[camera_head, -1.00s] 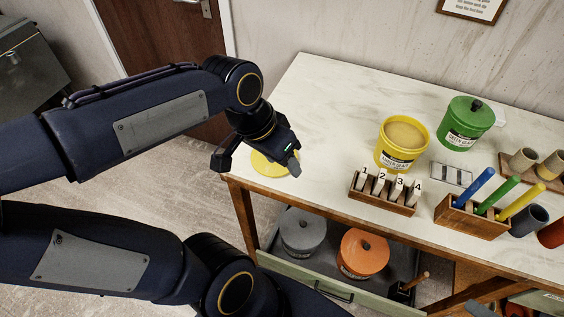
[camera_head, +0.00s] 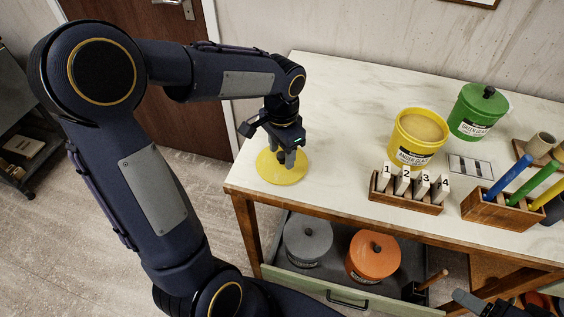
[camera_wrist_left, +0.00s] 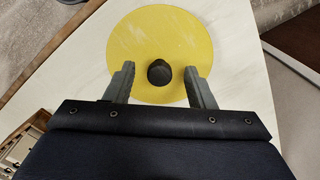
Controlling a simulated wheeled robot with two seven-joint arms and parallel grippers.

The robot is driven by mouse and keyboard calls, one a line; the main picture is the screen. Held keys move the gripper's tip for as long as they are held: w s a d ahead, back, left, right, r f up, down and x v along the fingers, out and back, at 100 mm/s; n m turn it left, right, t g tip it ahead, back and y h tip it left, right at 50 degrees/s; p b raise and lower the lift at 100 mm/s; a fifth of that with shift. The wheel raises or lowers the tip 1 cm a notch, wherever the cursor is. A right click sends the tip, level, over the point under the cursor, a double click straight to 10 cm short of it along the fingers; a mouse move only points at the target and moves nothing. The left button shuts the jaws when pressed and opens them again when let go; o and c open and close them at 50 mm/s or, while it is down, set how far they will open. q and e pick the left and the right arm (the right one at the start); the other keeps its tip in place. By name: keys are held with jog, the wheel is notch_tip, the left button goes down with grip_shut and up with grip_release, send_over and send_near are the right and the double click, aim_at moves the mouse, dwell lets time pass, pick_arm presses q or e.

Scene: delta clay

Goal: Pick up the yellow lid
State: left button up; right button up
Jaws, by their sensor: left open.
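The yellow lid (camera_head: 284,174) is a flat disc lying on the left end of the white table, near its front left corner. In the left wrist view the lid (camera_wrist_left: 165,32) shows a dark round knob (camera_wrist_left: 159,72) at its middle. My left gripper (camera_head: 288,160) is over the lid, pointing down. In the left wrist view its fingers (camera_wrist_left: 160,78) are open, one on each side of the knob, with a gap on both sides. In the head view the gripper partly hides the knob. A dark piece at the lower right edge may be my right gripper, but its jaws cannot be made out.
An open yellow tub (camera_head: 418,138) and a lidded green tub (camera_head: 477,112) stand further right on the table. A rack of numbered tags (camera_head: 405,200) and a wooden tool holder (camera_head: 500,212) line the front. An open drawer (camera_head: 335,262) below holds grey and orange lidded tubs.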

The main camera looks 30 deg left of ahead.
pick_arm(q)
jog(key=shift+f, duration=0.45)
jog(key=c, duration=1.1)
jog(key=shift+o, duration=0.2)
jog(key=shift+r, duration=0.15)
